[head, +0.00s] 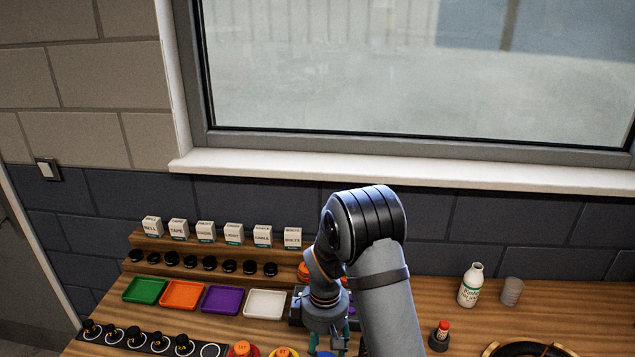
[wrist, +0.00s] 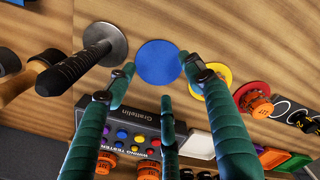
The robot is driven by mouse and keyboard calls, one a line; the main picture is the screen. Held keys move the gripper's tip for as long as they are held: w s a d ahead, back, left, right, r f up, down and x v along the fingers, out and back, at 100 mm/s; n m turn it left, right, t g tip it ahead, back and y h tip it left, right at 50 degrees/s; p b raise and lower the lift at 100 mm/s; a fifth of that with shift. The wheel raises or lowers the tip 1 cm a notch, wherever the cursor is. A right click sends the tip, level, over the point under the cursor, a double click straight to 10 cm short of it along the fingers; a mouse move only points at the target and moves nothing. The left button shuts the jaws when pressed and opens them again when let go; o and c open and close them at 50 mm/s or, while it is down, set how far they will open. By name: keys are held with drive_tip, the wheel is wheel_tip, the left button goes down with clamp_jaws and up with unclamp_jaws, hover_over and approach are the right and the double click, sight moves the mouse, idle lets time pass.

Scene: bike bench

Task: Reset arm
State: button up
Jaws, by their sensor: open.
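My gripper (wrist: 158,78) has teal fingers spread apart in the wrist view, with nothing held between them. Beyond the fingertips a flat blue disc (wrist: 158,58) lies bare on the wooden bench. I cannot tell how far the tips are above it. In the head view my gripper (head: 332,340) hangs low over the bench, mostly hidden behind my arm and cut by the bottom edge.
A dark-handled tool (wrist: 85,65) stands on a grey disc left of the fingers. Orange-capped items on yellow (wrist: 222,98) and red (wrist: 255,98) discs stand right. A button panel (wrist: 125,125) lies close behind. Coloured trays (head: 182,294), a white bottle (head: 470,286) and a grey cup (head: 511,291) stand farther off.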

wheel_tip(320, 180, down, 4)
drive_tip(key=shift+s+d+r+p, duration=0.1)
drive_tip(key=shift+d+r+p, duration=0.1)
drive_tip(key=shift+p, duration=0.1)
drive_tip(key=r, duration=0.1)
drive_tip(key=r+b, duration=0.1)
drive_tip(key=r, duration=0.1)
drive_tip(key=shift+w+r, duration=0.2)
drive_tip(key=shift+r, duration=0.05)
drive_tip(key=shift+a+r+b, duration=0.2)
drive_tip(key=shift+r+b, duration=0.15)
drive_tip(key=shift+r, duration=0.15)
drive_tip(key=shift+d+r, duration=0.1)
drive_tip(key=shift+d, duration=0.05)
drive_tip(key=shift+s, duration=0.1)
